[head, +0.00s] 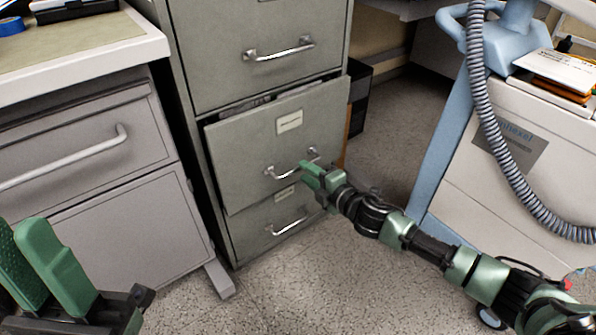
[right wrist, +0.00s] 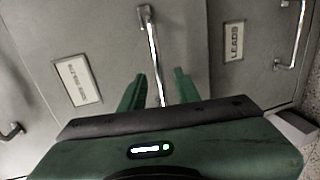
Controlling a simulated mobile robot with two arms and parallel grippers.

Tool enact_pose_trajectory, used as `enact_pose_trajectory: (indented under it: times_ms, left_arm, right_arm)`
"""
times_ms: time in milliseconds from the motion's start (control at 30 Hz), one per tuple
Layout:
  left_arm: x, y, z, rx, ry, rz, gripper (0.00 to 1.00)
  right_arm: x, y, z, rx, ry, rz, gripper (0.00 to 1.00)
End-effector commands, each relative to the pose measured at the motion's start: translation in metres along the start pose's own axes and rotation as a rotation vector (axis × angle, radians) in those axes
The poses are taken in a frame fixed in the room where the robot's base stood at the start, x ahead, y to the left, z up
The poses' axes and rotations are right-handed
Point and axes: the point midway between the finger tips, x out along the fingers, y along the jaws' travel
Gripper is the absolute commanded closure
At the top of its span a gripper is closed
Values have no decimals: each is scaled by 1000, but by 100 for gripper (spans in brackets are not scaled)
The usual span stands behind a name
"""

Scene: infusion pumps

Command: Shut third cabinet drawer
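The grey filing cabinet (head: 185,60) stands in the middle of the head view. Its third drawer (head: 245,145) sticks out, with a dark gap and contents showing along its top edge. My right gripper (head: 311,172) is at this drawer's handle (head: 285,168). In the right wrist view the silver handle (right wrist: 152,50) runs down between the two green fingers of my right gripper (right wrist: 158,88). The fingers stand apart, with room on both sides of the bar. My left gripper (head: 25,228) is at the lower left, its fingers apart and empty, away from the cabinet.
The drawer above (head: 260,50) and the bottom drawer (head: 270,225) look closed. A grey desk unit (head: 90,140) stands close on the left. A white and blue medical cart (head: 500,170) is on the right. Speckled floor (head: 330,270) is clear in front.

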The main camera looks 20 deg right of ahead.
Motion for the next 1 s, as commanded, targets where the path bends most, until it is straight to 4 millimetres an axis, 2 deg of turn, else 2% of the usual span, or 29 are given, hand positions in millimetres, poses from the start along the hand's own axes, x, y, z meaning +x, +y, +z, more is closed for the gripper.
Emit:
enact_pose_trajectory:
  times_ms: [100, 233, 600, 700, 733, 1000]
  left_arm:
    - [-9, 0, 2, 0, 0, 1, 72]
    - [-4, 0, 3, 3, 18, 8, 72]
    - [-2, 0, 4, 3, 24, 12, 72]
    - [-2, 0, 4, 3, 24, 12, 72]
    - [-2, 0, 4, 3, 24, 12, 72]
    - [-2, 0, 4, 3, 24, 12, 72]
  right_arm:
    - [20, -1, 0, -4, 0, 3, 68]
    - [34, -1, 0, -2, 0, 1, 68]
    - [40, 0, 0, -3, 1, 0, 68]
    - [40, 0, 0, -3, 1, 0, 96]
    - [40, 0, 0, -3, 1, 0, 100]
    - [40, 0, 0, -3, 1, 0, 100]
